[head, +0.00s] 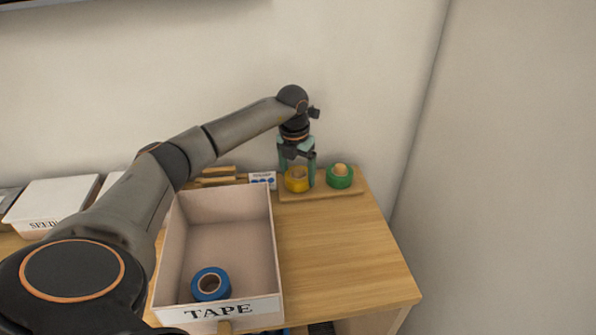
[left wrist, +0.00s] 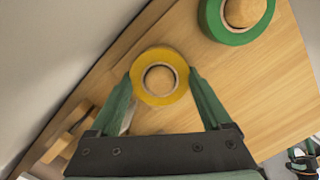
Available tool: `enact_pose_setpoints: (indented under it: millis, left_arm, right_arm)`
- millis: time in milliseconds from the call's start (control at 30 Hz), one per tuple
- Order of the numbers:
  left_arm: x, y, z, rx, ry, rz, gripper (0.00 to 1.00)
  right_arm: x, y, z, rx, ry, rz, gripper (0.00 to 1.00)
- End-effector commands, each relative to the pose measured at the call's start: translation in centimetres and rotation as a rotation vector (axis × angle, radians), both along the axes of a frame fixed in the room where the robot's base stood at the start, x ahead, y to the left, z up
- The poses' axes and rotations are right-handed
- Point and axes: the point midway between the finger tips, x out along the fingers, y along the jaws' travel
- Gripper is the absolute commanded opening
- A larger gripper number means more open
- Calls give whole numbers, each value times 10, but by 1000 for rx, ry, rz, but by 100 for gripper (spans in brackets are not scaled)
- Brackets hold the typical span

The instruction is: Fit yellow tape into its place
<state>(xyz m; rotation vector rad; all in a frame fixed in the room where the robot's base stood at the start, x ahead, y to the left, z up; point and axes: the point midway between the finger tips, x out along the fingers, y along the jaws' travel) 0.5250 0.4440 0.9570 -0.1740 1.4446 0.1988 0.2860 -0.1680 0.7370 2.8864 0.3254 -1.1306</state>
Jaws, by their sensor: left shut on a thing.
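The yellow tape (head: 297,185) is a roll at the back of the desk, over the left part of a small wooden board (head: 320,194). My left gripper (head: 298,176) reaches down from above and is shut on it. In the left wrist view the yellow tape (left wrist: 160,54) lies flat between the two green fingertips (left wrist: 160,80), one on each side. Its hole shows a wood-coloured middle; I cannot tell whether a peg is inside it. Part of what seems to be my right gripper (left wrist: 305,160) shows at the lower right, too small to read.
The green tape (head: 340,182) sits around a wooden peg (head: 340,169) on the board's right part. An open box labelled TAPE (head: 270,225) holds a blue tape (head: 199,285). A small card (head: 262,179) stands left of the board. The desk's right side is clear.

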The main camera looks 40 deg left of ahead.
Motion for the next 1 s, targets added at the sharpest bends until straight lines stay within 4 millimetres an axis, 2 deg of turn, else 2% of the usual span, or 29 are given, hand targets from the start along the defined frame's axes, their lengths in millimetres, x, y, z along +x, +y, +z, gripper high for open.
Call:
enact_pose_setpoints:
  millis: [433, 467, 500, 600, 867, 1000]
  left_arm:
    - [0, 0, -3, 0, 0, 0, 26]
    - [0, 0, -3, 0, 0, 0, 85]
    - [0, 0, -3, 0, 0, 0, 90]
    - [0, 0, -3, 0, 0, 0, 100]
    - [0, 0, -1, 0, -1, 0, 100]
    - [-1, 0, 12, 0, -3, 0, 100]
  right_arm:
    - [0, 0, -1, 0, 0, 0, 100]
    - [0, 0, -1, 0, 0, 0, 100]
    - [0, 0, -1, 0, 0, 0, 100]
    - [0, 0, -1, 0, 0, 0, 100]
    - [0, 0, -1, 0, 0, 0, 100]
    - [0, 0, -2, 0, 0, 0, 100]
